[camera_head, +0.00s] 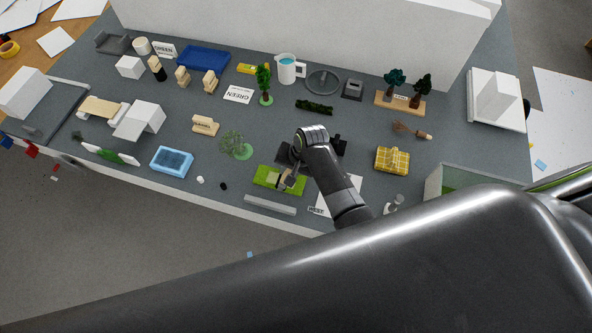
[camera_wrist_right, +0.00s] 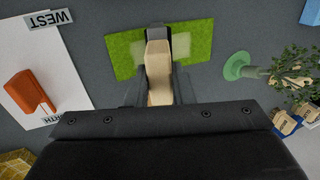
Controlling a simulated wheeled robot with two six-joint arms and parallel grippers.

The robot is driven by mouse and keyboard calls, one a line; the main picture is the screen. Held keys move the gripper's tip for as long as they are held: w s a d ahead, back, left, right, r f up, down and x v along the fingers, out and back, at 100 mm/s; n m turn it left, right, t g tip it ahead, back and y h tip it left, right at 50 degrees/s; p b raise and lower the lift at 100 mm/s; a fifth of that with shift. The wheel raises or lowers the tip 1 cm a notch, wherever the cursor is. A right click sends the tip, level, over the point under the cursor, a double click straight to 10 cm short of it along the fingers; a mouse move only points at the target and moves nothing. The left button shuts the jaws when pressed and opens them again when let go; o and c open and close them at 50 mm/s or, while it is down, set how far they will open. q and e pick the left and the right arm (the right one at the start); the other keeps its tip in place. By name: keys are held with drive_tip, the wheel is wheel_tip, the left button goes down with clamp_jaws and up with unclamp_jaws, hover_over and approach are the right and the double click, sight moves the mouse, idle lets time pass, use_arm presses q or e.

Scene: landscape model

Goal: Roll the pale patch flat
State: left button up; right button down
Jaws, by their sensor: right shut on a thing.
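A bright green grass mat (camera_head: 264,175) lies near the front edge of the grey table; it also shows in the right wrist view (camera_wrist_right: 122,66). A pale patch (camera_wrist_right: 181,46) shows on the mat, with lighter green on both sides of the tool. My right gripper (camera_wrist_right: 158,88) is shut on a wooden tool (camera_wrist_right: 158,62), apparently the roller, over the middle of the mat. Its far end is darker and lies over the pale patch. I cannot tell whether it touches the mat. In the head view my right gripper (camera_head: 289,178) is partly hidden by its wrist. My left gripper is not in view.
A grey bar (camera_head: 270,205) lies in front of the mat. A white sheet marked WEST (camera_head: 347,190) with an orange block (camera_wrist_right: 31,92) lies beside it. A round-based tree (camera_head: 237,145) stands left of the mat. A yellow woven block (camera_head: 392,160) is to the right.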

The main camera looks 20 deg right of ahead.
drive_tip(key=shift+w+a, duration=0.8)
drive_tip(key=shift+a, duration=0.35)
drive_tip(key=shift+w+a, duration=0.8)
drive_tip(key=shift+a, duration=0.3)
drive_tip(key=shift+s, duration=0.1)
drive_tip(key=shift+s+d, duration=0.5)
drive_tip(key=shift+d, duration=0.25)
drive_tip(key=shift+s+d, duration=0.45)
drive_tip(key=shift+d, duration=0.3)
drive_tip(key=shift+s+d+f, duration=0.15)
drive_tip(key=shift+s+d, duration=0.55)
drive_tip(key=shift+d, duration=0.25)
drive_tip(key=shift+s+d+f, duration=0.1)
drive_tip(key=shift+s+d, duration=0.55)
drive_tip(key=shift+d, duration=0.3)
drive_tip(key=shift+s+d+r, duration=0.1)
drive_tip(key=shift+s+d, duration=0.55)
drive_tip(key=shift+d, duration=0.25)
wheel_tip(320, 180, up, 8)
drive_tip(key=shift+w+a+r, duration=0.15)
drive_tip(key=shift+w, duration=0.05)
